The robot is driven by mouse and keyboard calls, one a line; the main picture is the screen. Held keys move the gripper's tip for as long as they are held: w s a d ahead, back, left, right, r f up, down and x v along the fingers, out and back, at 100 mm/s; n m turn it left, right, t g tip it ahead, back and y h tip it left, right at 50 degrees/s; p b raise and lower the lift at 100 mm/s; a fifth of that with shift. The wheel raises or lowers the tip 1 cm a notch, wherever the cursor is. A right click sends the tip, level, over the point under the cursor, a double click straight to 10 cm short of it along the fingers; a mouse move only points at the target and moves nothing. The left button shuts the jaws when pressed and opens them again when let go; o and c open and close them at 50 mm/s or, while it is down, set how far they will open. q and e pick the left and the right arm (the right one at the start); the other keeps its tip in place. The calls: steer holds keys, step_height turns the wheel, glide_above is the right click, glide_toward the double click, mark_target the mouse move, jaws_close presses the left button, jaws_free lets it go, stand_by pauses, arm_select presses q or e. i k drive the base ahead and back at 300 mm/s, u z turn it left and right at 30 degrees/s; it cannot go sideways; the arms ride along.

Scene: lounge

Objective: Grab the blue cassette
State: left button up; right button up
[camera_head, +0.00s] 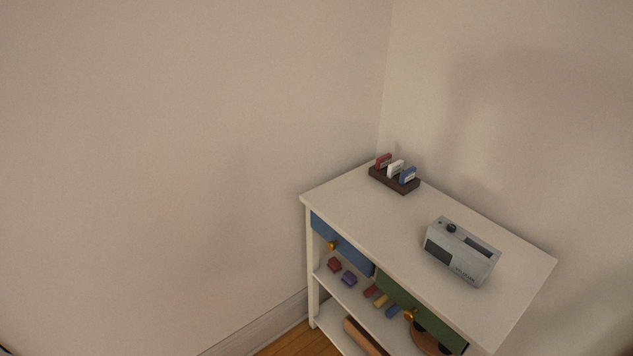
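The blue cassette (408,175) stands upright in a dark brown rack (393,181) at the back left of a white cabinet's top (365,210). It is at the right end of the row. A white cassette (395,168) and a red cassette (383,160) stand beside it in the same rack. Neither of my grippers shows in the head view.
A grey cassette player (461,251) sits on the right part of the cabinet top. Below are a blue drawer (341,244), a green drawer (412,308) and shelves with several small coloured objects. Walls stand behind the cabinet. The top between rack and player is clear.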

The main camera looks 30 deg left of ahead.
mark_target(407, 175)
steer(key=u, duration=1.05)
steer(key=i, duration=0.8)
steer(key=z, duration=0.9)
